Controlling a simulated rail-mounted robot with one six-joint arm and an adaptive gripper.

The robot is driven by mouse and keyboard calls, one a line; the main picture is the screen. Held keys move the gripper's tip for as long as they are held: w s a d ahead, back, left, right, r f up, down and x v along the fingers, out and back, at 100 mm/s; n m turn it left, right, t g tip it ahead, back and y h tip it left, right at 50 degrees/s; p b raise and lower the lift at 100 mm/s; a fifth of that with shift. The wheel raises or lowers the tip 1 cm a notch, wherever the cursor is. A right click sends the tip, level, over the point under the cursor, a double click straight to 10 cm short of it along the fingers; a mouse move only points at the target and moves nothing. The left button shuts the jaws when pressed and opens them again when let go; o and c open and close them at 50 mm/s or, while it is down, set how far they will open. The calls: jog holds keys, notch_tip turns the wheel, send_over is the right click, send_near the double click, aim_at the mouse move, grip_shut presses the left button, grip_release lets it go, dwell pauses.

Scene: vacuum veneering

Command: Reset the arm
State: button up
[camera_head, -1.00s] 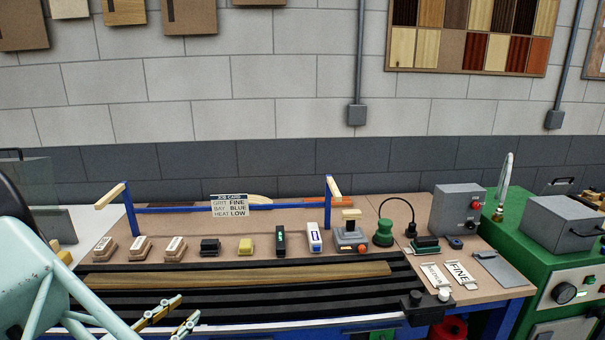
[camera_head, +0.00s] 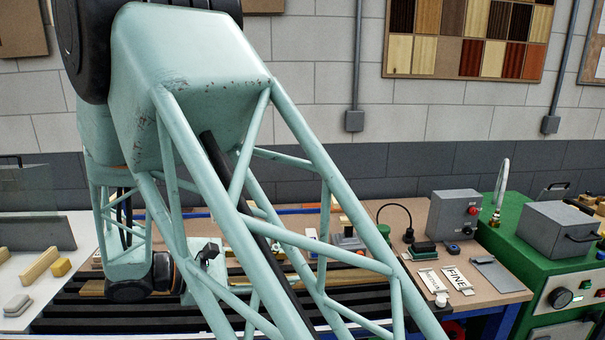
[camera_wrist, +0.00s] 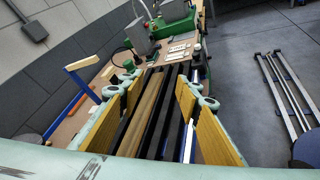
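My arm spans the left and middle of the head view, its pale green links rising in front of the bench. My gripper (camera_wrist: 163,92) shows in the wrist view with its two yellow-padded fingers well apart and nothing between the pads. It is above the bench, pointing along its length. Beyond and below the fingers lies a long wooden strip (camera_wrist: 147,112) on black slats. In the head view the gripper's fingers cannot be made out clearly, and my arm hides most of the strip and the middle of the bench.
Label plates (camera_head: 457,279), a grey control box (camera_head: 456,217) and a green machine (camera_head: 560,262) stand at the right. A blue post with a wooden arm (camera_wrist: 83,66) rises beside the gripper. Grey floor (camera_wrist: 240,70) is open to the right, with metal rails (camera_wrist: 280,95).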

jog(key=s+d+r+m+g+y+p, duration=0.15)
jog(key=s+d+r+m+g, duration=0.3)
jog(key=d, duration=0.45)
jog(key=s+d+r+m+g+y, duration=0.2)
jog(key=s+d+r+m, duration=0.1)
jog(key=s+d+r, duration=0.4)
jog(key=s+d+r+m+g+y+p, duration=0.1)
jog(key=s+d+r+m+g+y, duration=0.2)
jog(key=s+d, duration=0.55)
jog(key=s+d+f+m+t+y+b, duration=0.1)
jog(key=s+m+t+y+b, duration=0.4)
jog(key=s, duration=1.2)
jog(key=shift+d+f+m+t+y, duration=0.35)
jog(key=shift+d+m+t+y, duration=0.25)
jog(key=shift+m, duration=0.45)
